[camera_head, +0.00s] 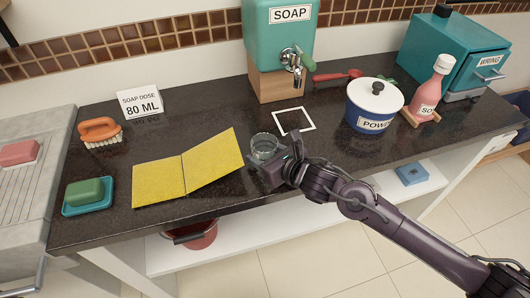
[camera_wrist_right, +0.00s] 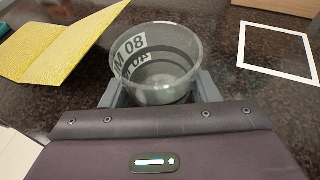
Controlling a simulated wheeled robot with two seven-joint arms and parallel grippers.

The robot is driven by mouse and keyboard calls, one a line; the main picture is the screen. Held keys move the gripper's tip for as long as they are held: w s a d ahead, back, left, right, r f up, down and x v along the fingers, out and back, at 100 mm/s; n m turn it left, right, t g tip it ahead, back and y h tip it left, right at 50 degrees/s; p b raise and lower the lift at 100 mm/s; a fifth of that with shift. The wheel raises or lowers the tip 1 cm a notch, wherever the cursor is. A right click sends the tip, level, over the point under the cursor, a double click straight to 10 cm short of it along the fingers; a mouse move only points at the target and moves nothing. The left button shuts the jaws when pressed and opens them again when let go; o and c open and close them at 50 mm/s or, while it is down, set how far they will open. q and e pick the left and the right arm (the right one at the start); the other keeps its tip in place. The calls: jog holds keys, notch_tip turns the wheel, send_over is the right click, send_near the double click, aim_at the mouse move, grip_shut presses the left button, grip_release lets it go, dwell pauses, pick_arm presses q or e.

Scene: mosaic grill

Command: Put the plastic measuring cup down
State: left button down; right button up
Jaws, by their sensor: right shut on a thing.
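The clear plastic measuring cup (camera_head: 265,147) stands upright at the dark counter's front, in the head view. In the right wrist view the cup (camera_wrist_right: 155,62) sits between the two fingers, with dark markings showing on its wall. My right gripper (camera_head: 272,160) is shut on the cup, one finger on each side. From these views I cannot tell whether the cup's base touches the counter or hangs just above it. My left gripper is not in view.
A white square outline (camera_head: 294,121) lies behind and right of the cup, empty. The soap dispenser (camera_head: 281,50) stands behind; the white-lidded pot (camera_head: 373,105) is to the right.

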jog(key=shift+f+b, duration=0.25)
jog(key=shift+b, duration=0.1)
jog(key=o, duration=1.1)
jog(key=shift+r, duration=0.1)
jog(key=shift+d+r+p, duration=0.1)
jog(key=shift+r+p, duration=0.15)
jog(key=shift+p, duration=0.1)
jog(key=b+v, duration=0.1)
jog(key=v, duration=1)
jog(key=shift+s+d+r+b, duration=0.1)
jog(key=shift+s+d+b, duration=0.15)
jog(key=shift+s+b, duration=0.15)
